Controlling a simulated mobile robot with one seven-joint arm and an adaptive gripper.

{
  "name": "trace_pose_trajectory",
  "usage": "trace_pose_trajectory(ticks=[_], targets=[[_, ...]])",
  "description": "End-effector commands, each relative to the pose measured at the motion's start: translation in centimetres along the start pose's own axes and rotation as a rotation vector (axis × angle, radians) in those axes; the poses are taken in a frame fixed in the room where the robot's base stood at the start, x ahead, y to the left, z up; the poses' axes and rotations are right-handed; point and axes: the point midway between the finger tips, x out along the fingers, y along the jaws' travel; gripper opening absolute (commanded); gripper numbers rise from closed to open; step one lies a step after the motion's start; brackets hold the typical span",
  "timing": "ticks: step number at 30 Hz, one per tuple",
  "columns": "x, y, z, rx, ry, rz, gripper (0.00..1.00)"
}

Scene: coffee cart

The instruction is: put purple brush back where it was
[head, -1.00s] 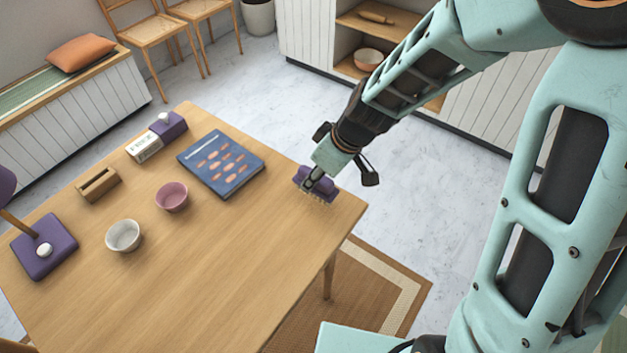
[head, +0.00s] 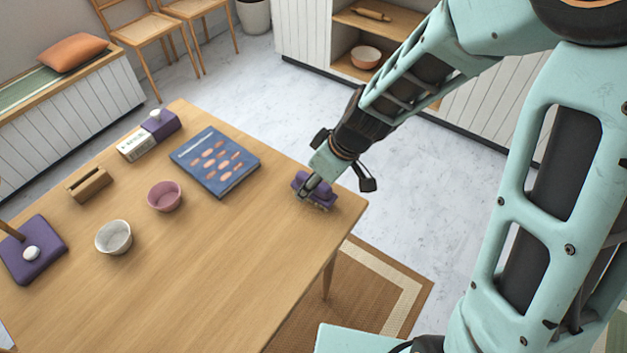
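The purple brush (head: 322,191) is at the right corner of the wooden table (head: 225,270), with its pale bristles facing down. I cannot tell whether the bristles touch the tabletop. My gripper (head: 304,188) reaches down to the brush from the upper right. A dark finger crosses the brush's near left side and hides part of it. The far finger is hidden, so I cannot see whether the gripper is closed on the brush or only around it.
A blue book (head: 215,162) lies left of the brush. A pink bowl (head: 165,196), a white bowl (head: 113,238), a wooden holder (head: 89,184), a white-labelled box (head: 136,146) and a purple lamp base (head: 33,250) stand farther left. The table's front middle is clear.

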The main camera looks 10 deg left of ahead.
Motion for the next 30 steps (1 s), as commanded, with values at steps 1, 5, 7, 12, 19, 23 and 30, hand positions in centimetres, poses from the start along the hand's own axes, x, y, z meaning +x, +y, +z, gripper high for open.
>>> trace_pose_trajectory(ticks=[1,5,7,12,19,23,30], targets=[[0.0,0.0,0.0,0.000,0.000,0.000,0.47],[-0.1,0.0,0.0,0.000,0.000,0.000,0.47],[-0.4,0.0,-0.2,0.000,0.000,0.000,0.47],[-2.4,0.1,-0.2,0.000,0.002,0.004,0.47],[-6.8,0.1,-0.2,0.000,0.002,0.005,0.47],[-9.2,0.1,-0.2,0.000,0.002,0.004,0.47],[-11.8,0.1,-0.1,0.000,0.001,0.002,0.47]])
